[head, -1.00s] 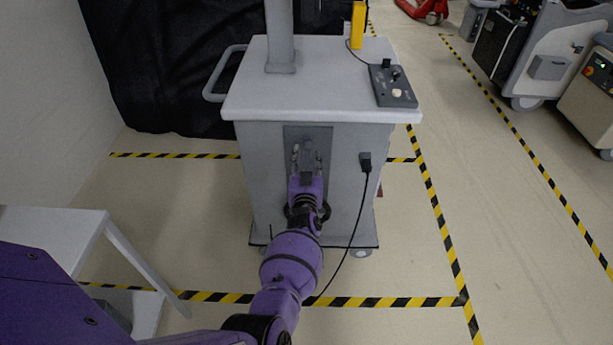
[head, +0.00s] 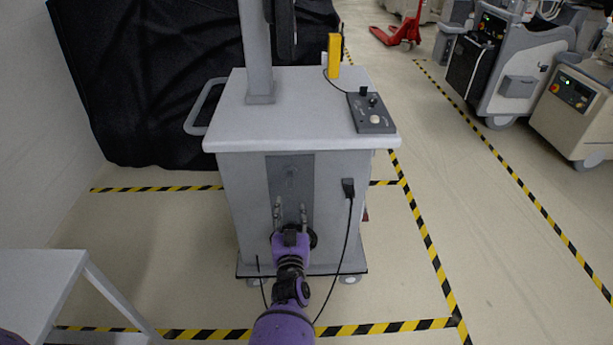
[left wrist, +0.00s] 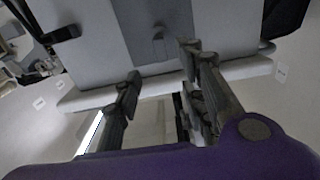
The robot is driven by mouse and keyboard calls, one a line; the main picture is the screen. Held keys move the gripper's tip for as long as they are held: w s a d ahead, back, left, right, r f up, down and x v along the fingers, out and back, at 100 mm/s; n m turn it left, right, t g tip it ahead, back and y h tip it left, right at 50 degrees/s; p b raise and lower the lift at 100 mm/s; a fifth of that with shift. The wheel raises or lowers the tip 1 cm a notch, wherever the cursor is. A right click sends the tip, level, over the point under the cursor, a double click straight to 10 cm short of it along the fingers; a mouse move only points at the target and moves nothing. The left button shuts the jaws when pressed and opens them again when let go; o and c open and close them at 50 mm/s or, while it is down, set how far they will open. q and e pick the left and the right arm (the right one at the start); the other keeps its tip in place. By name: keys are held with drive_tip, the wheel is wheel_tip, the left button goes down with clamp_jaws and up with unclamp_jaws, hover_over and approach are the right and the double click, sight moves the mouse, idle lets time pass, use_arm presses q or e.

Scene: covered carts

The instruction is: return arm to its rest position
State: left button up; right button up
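My left arm (head: 285,326) is purple and comes up from the bottom middle of the head view. Its gripper (head: 291,212) points at the front of a grey cart (head: 335,215), in front of the lower part of a darker recessed panel (head: 290,168). The two fingers are spread with nothing between them. In the left wrist view the gripper (left wrist: 165,78) also shows open and empty, with the grey panel and its small handle (left wrist: 158,40) beyond the fingertips. The handle also shows in the head view (head: 292,178), above the fingers and apart from them. My right gripper is out of view.
A control box (head: 372,113) and a yellow device (head: 334,57) are on the cart top. A black cable (head: 348,230) hangs down its front. A white table (head: 40,285) stands at lower left. Black cloth (head: 150,90) is behind. Floor to the right is open.

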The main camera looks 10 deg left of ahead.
use_arm(q)
drive_tip(key=s+f+m+g+h+p, duration=0.1)
drive_tip(key=s+f+g, duration=0.2)
drive_tip(key=s, duration=1.1)
drive_tip(key=s+f+m+g+h+p, duration=0.1)
drive_tip(key=s+f+g+h+p, duration=0.1)
drive_tip(key=s, duration=1.3)
drive_tip(key=s+f+m+g+h+p, duration=0.1)
drive_tip(key=s+f, duration=0.4)
drive_tip(key=s, duration=1)
drive_tip(key=g+h, duration=0.1)
drive_tip(key=g, duration=0.1)
drive_tip(key=shift+a+f+g, duration=0.25)
drive_tip(key=shift+a+g, duration=0.05)
drive_tip(key=shift+g, duration=0.1)
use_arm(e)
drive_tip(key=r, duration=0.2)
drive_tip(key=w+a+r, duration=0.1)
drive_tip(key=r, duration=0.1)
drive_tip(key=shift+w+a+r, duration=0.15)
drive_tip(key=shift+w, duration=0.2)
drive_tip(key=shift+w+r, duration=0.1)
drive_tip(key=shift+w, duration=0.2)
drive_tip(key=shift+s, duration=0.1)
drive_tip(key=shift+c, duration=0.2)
